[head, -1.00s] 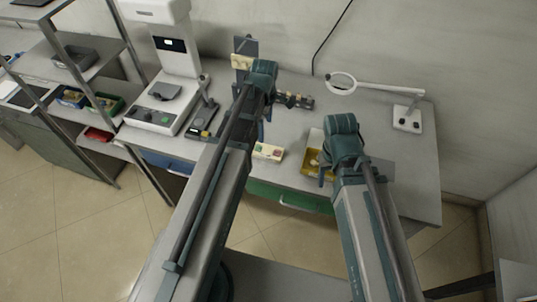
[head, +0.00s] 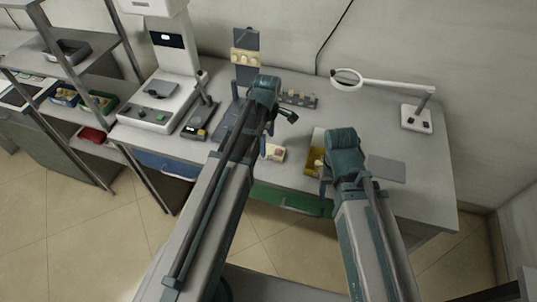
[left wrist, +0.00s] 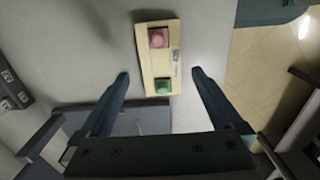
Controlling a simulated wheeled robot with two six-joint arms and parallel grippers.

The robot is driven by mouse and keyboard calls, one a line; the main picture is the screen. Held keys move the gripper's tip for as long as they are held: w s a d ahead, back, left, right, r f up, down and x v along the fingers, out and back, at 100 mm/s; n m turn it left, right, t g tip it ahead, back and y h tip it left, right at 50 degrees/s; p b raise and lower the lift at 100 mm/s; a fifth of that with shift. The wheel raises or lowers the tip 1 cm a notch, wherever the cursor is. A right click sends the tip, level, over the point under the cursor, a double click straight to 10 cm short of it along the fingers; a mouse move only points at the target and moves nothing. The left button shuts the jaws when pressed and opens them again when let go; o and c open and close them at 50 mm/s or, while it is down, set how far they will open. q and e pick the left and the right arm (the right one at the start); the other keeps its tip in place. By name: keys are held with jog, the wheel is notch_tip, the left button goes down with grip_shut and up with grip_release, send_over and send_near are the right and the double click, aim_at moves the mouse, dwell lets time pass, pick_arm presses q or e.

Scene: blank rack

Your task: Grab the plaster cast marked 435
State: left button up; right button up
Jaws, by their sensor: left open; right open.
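I cannot read the number 435 on anything in view. Small cream pieces that look like plaster casts (head: 245,57) sit on an upright dark stand at the back of the bench. More small pale pieces sit in a dark rack (head: 298,98) to its right. My left gripper (head: 277,122) is open and empty above the bench; in the left wrist view its fingers (left wrist: 160,76) are spread over a cream block (left wrist: 160,45) with a pink and a green square. That block also shows in the head view (head: 274,152). My right gripper (head: 323,180) is near a yellow tray; its fingertips are mostly hidden.
The yellow tray (head: 314,162) is partly covered by my right arm. A magnifier lamp (head: 415,118) stands at the right, beside a flat grey plate (head: 386,168). A white instrument (head: 150,110) and a dark device (head: 199,120) stand left. A metal shelf (head: 60,60) is further left.

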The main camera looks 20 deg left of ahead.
aim_at(268, 150)
pick_arm(q)
jog(key=f+b, duration=0.3)
jog(key=f, duration=0.1)
jog(key=shift+s+d, duration=0.1)
jog(key=shift+d, duration=0.15)
pick_arm(e)
notch_tip(268, 150, down, 4)
jog(key=shift+f, duration=0.1)
pick_arm(q)
jog(key=shift+c, duration=0.2)
pick_arm(e)
jog(key=shift+r, duration=0.2)
pick_arm(q)
jog(key=c, duration=1.5)
jog(key=shift+r, duration=0.15)
pick_arm(e)
jog(key=shift+r, duration=0.1)
